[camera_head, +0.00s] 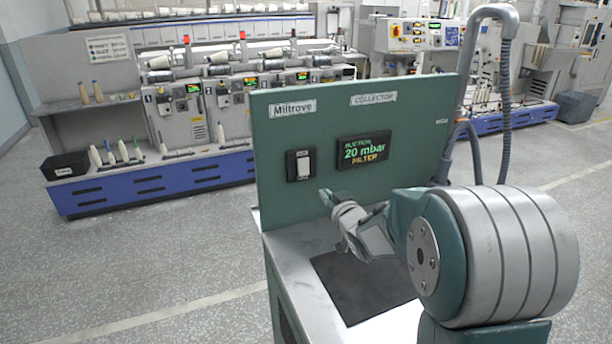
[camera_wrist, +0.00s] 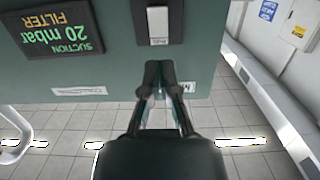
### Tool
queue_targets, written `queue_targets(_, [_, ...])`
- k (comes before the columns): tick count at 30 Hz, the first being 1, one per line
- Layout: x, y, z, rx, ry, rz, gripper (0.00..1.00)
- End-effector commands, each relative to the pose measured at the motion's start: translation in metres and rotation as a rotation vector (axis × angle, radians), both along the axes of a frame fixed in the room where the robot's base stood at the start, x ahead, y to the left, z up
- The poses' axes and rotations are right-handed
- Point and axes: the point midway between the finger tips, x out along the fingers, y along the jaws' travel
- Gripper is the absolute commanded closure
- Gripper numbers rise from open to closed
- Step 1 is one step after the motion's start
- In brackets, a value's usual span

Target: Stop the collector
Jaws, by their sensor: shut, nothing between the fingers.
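The collector is a green cabinet with an upright panel (camera_head: 420,110) labelled "Miltrove" and "COLLECTOR". A white rocker switch (camera_head: 299,165) in a black frame sits at the panel's lower left. It also shows at the top of the wrist view (camera_wrist: 158,22). Right of it in the head view, a lit display (camera_head: 362,151) reads "SUCTION 20 mbar FILTER"; the wrist view shows it upside down (camera_wrist: 55,28). My gripper (camera_head: 326,196) is shut and empty, just below and right of the switch in the head view. In the wrist view its fingertips (camera_wrist: 160,70) appear below the switch, apart from it.
A dark plate (camera_head: 355,285) lies on the cabinet's top below the panel. A grey hose (camera_head: 505,100) and pipe rise at the panel's right edge. A winding machine (camera_head: 200,110) with bobbins stands behind on the left. The floor (camera_head: 130,270) at left is clear.

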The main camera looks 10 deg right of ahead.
Motion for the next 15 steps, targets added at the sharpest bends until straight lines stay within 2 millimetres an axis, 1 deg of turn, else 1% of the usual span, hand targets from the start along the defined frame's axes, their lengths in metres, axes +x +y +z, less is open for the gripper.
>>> queue_targets(15, [0.091,0.019,-0.012,0.000,0.001,0.001,1.00])
